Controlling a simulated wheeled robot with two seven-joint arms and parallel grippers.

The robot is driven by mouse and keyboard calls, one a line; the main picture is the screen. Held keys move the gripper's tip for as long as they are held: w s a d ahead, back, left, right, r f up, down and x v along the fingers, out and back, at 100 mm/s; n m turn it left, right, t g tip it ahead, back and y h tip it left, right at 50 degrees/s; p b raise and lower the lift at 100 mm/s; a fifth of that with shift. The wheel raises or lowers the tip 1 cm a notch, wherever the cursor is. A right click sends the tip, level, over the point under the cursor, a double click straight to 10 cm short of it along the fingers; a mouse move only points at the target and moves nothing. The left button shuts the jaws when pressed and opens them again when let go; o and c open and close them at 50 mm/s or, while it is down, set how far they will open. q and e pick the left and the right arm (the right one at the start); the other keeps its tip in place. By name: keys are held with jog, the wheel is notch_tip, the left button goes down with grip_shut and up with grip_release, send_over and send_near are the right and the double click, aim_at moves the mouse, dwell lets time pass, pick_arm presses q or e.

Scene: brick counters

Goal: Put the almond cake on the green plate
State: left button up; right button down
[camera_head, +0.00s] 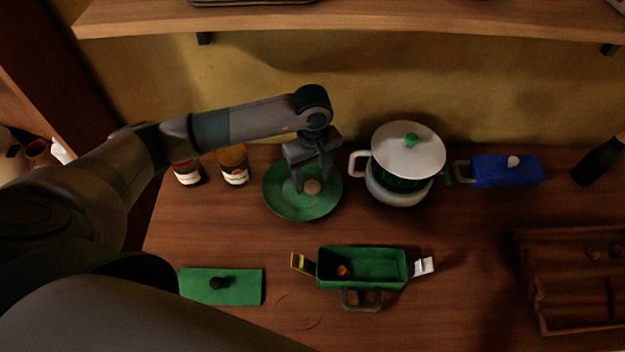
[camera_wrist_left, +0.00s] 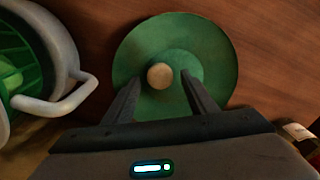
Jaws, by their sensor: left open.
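The green plate (camera_head: 300,208) lies on the wooden counter, left of the pot. A small round tan piece, which looks like the almond cake (camera_head: 312,187), is over the plate's middle and seems to rest on it. In the left wrist view the cake (camera_wrist_left: 160,76) shows near the centre of the plate (camera_wrist_left: 222,50). My left gripper (camera_head: 311,184) is above the plate, pointing down. Its fingers (camera_wrist_left: 158,84) are apart, one on each side of the cake, with gaps visible beside it. My right gripper is not in view.
A white-lidded pot (camera_head: 408,150) stands close right of the plate, with two jars (camera_head: 234,165) to the left. A green open box (camera_head: 362,268) and its flat green lid (camera_head: 222,287) lie in front. A blue box (camera_head: 506,171) and wooden tray (camera_head: 580,280) are at right.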

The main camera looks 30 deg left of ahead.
aim_at(313, 185)
pick_arm(q)
notch_tip(313, 185, up, 11)
jog(key=b, duration=0.4)
dwell(0.8)
